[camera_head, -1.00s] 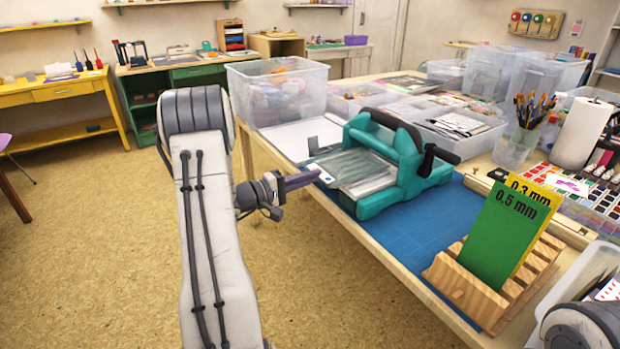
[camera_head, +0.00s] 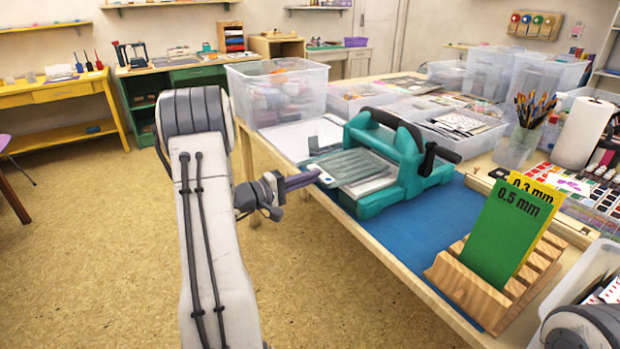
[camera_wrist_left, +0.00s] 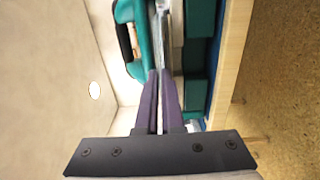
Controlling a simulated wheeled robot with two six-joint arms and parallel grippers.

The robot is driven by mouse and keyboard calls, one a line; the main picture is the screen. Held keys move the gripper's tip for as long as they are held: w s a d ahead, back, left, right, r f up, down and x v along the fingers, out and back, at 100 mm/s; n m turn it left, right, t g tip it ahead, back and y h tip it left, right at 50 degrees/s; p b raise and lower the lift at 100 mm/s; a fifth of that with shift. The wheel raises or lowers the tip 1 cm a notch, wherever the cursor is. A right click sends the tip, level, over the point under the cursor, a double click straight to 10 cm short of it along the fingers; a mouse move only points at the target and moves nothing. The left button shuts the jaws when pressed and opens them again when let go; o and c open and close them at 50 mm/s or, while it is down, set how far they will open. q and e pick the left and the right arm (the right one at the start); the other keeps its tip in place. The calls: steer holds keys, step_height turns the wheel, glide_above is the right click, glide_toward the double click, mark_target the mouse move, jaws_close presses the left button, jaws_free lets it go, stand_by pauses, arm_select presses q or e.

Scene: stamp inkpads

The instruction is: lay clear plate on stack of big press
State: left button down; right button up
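The big press (camera_head: 415,160) is a teal machine with a black crank handle, standing on the blue mat. Its stack (camera_head: 372,184) of flat pale plates sticks out of the press's left side. The clear plate (camera_head: 352,165) lies over the stack, looking flat on it or very nearly so. My left gripper (camera_head: 318,176) is at the plate's left end, its purple fingers almost together and shut on that edge. In the left wrist view the fingers (camera_wrist_left: 160,76) have only a thin gap, with the plates edge-on beyond them. My right gripper is out of view.
A wooden rack (camera_head: 490,287) with green and yellow cards stands at the front right of the blue mat (camera_head: 420,232). Clear bins (camera_head: 275,92) stand behind the press. The table's front edge runs just below my left gripper, with open floor beyond.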

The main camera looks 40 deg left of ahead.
arm_select(q)
steer(key=shift+f+b, duration=0.25)
steer(key=shift+b, duration=0.1)
stand_by(0.4)
steer(key=c, duration=1)
jaws_free()
steer(key=shift+s, duration=0.1)
steer(key=b+v, duration=0.1)
steer(key=v, duration=0.4)
